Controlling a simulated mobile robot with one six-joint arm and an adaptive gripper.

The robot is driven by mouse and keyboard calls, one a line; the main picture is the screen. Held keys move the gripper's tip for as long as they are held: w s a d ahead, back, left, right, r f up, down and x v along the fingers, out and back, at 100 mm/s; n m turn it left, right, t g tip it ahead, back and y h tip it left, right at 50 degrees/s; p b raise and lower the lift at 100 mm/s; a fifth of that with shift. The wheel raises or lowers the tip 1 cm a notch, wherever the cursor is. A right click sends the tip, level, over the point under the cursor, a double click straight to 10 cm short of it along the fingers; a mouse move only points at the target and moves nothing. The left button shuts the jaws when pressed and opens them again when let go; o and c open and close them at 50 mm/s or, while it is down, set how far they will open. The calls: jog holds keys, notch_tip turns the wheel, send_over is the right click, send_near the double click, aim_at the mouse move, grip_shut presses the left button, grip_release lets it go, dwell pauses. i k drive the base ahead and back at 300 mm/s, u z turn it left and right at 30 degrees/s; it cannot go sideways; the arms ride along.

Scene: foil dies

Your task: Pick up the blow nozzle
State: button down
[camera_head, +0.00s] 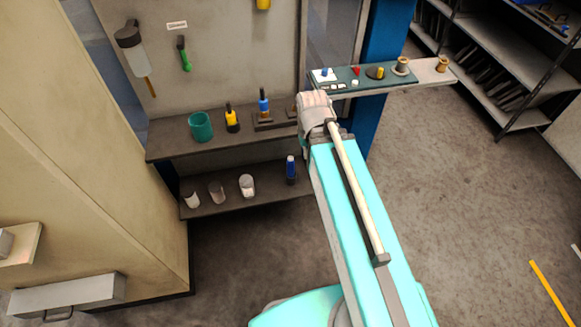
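I cannot tell for sure which item is the blow nozzle; the items are small. Candidates include a blue-topped tool (264,103) standing on the upper shelf, a yellow and black bottle-like item (232,119) beside it, and a blue upright item (291,169) on the lower shelf. My turquoise arm reaches up from the bottom of the picture, and its pale wrist end (314,104) is just right of the upper shelf. My gripper's fingers do not show; they are hidden behind the wrist or out of sight.
The upper shelf (175,146) also holds a green cup (201,127). Several pale cups stand on the lower shelf (225,201). A narrow ledge (426,72) beyond the wrist carries small parts and spools. A spray bottle (131,47) hangs on the back panel.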

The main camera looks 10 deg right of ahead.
aim_at(290, 165)
jog(key=i, duration=0.95)
jog(key=u, duration=0.15)
jog(key=k, duration=0.5)
jog(key=u, duration=1.8)
